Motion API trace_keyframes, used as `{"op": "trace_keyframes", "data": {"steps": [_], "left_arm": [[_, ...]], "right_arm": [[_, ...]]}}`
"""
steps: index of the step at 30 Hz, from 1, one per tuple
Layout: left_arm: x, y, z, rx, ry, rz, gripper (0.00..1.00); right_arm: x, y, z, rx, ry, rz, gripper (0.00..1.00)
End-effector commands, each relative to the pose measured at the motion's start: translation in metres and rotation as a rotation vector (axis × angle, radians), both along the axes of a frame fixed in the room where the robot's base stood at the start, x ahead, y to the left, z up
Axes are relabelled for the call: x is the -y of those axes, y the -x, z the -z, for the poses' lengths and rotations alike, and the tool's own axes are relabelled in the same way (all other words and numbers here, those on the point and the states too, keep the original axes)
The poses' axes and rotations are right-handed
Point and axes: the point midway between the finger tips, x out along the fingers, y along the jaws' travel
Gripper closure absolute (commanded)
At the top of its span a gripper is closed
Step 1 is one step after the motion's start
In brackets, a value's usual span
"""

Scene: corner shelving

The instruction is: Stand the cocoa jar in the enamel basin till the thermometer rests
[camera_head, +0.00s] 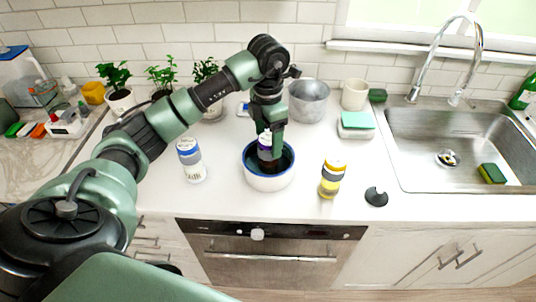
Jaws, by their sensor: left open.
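The enamel basin (268,184), white with a blue rim, stands on the counter near the front edge. A jar with a purple and white upper part (265,152) and a dark lower part stands upright inside it; it looks like the cocoa jar. My left gripper (270,132) points down over the basin, open, with its fingers at the jar's top. The fingers partly hide the jar. A small device with a bluish face (243,109) sits behind my arm; I cannot tell if it is the thermometer. My right gripper is not in view.
A white-blue container (190,160) stands left of the basin, a yellow-grey jar (331,178) right of it. A black knobbed disc (376,196) lies further right. A metal pot (309,100) and cream crock (355,94) stand behind. The sink (400,150) is at right.

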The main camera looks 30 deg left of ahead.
Motion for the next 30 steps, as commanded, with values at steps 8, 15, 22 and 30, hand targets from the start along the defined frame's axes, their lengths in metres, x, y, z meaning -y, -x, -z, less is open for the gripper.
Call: {"op": "trace_keyframes", "data": {"steps": [8, 15, 22, 30], "left_arm": [[-0.001, 0.0, -0.044, 0.002, -0.001, -0.001, 0.25], [0.0, 0.0, -0.051, -0.001, 0.0, 0.0, 0.25], [0.0, 0.0, -0.05, -0.001, 0.0, 0.0, 0.25], [0.0, 0.0, -0.05, -0.001, 0.0, 0.0, 0.25]], "right_arm": [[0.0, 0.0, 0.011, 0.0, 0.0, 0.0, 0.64], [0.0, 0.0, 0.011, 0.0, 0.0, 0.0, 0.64], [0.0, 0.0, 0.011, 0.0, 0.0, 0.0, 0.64], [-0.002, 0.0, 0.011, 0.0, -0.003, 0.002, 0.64]]}}
